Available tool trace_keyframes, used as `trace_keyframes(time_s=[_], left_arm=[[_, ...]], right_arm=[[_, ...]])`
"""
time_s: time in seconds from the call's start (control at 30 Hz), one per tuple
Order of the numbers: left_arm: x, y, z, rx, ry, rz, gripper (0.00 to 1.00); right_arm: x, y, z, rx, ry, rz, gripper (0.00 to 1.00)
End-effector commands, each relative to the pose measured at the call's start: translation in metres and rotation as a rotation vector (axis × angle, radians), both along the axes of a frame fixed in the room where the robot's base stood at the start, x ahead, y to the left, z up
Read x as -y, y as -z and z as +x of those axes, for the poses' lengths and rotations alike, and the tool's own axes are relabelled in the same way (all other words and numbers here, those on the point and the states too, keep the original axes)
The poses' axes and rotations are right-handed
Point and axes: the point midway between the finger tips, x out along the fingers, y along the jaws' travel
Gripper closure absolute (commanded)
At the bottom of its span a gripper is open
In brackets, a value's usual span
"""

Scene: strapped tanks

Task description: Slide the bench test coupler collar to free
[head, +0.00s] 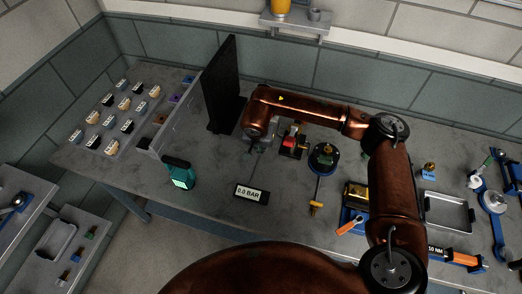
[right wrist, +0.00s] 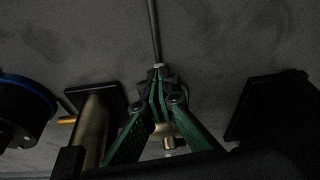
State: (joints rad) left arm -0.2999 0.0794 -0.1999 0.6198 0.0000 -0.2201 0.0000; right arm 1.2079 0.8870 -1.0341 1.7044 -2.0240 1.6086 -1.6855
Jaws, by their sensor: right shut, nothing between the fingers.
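The bench test coupler seems to be the small brass fitting (right wrist: 165,130) in the right wrist view, partly hidden behind my fingers. A thin dark line (right wrist: 154,35) runs away from my fingertips in that view. My right gripper (right wrist: 158,85) has its green-padded fingers closed together with nothing between them, right over the line and close to the fitting. I cannot tell whether they touch it. In the head view my right gripper (head: 256,141) is low over the bench, mostly hidden by its wrist. The collar's position is too small to tell. My left gripper is not in view.
A display reading 0.0 BAR (head: 251,193) lies in front of my right gripper. A black upright panel (head: 221,85) stands close on its left; a red device (head: 291,142) and a round black gauge (head: 323,158) stand on its right. A teal handheld (head: 179,173) is front left.

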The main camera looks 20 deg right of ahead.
Motion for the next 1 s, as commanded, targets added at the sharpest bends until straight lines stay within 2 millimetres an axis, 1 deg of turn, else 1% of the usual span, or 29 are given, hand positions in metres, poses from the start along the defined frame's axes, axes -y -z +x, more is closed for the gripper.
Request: trace_keyframes(time_s=[0.63, 0.73, 1.0], left_arm=[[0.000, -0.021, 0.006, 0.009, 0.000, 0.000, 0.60], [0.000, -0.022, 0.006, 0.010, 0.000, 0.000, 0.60], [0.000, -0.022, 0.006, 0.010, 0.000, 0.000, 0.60]], right_arm=[[0.000, -0.047, 0.000, 0.002, 0.001, -0.001, 1.00], [0.000, -0.051, 0.000, 0.001, 0.001, 0.000, 1.00], [0.000, -0.050, 0.000, 0.000, 0.000, 0.000, 1.00]])
